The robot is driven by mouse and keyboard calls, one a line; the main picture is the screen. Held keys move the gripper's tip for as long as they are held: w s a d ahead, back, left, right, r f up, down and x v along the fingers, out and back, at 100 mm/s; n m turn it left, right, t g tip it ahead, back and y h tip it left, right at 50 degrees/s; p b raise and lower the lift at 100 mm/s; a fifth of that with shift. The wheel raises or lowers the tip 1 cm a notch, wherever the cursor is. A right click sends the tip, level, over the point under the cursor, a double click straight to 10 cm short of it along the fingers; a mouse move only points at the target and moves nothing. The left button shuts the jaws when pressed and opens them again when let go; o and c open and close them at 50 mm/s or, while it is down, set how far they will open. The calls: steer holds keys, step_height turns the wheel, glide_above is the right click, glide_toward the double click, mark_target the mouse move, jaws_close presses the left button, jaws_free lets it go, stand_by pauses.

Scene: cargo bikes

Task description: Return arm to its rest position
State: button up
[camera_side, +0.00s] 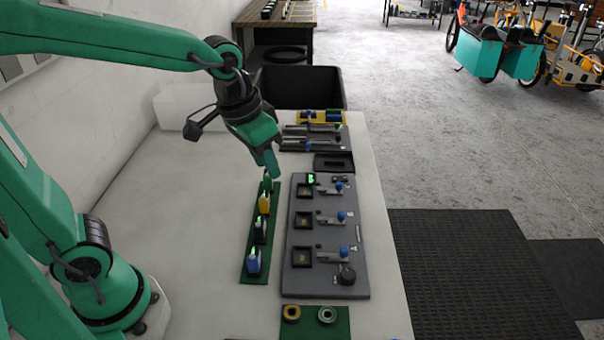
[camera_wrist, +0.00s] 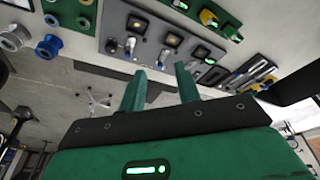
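My gripper (camera_side: 271,165) hangs from my raised arm over the table, near the far end of the green strip (camera_side: 246,262). Its fingertips appear close to the rearmost small green block (camera_side: 267,181); I cannot tell the exact gap from the side view. In the wrist view my gripper (camera_wrist: 161,78) has its two green fingers apart with nothing between them. The grey panel (camera_side: 302,222), with black square sockets and blue-knobbed levers, lies to the right of the strip. It also shows in the wrist view (camera_wrist: 112,25), beyond the fingers.
The strip bears yellow, black and blue blocks (camera_side: 253,262). Two rings (camera_side: 292,313) lie on a green mat (camera_side: 340,330) at the front. A grey tool tray (camera_side: 290,145) and black bin (camera_side: 300,87) stand behind. The white table (camera_side: 190,240) is clear left of the strip.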

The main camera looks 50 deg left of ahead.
steer(key=s+a+r+n+t, duration=0.1)
steer(key=s+a+t, duration=0.1)
steer(key=s+a, duration=0.3)
steer(key=shift+s+a+r+y, duration=0.3)
steer(key=shift+s+a, duration=0.05)
steer(key=shift+s, duration=2)
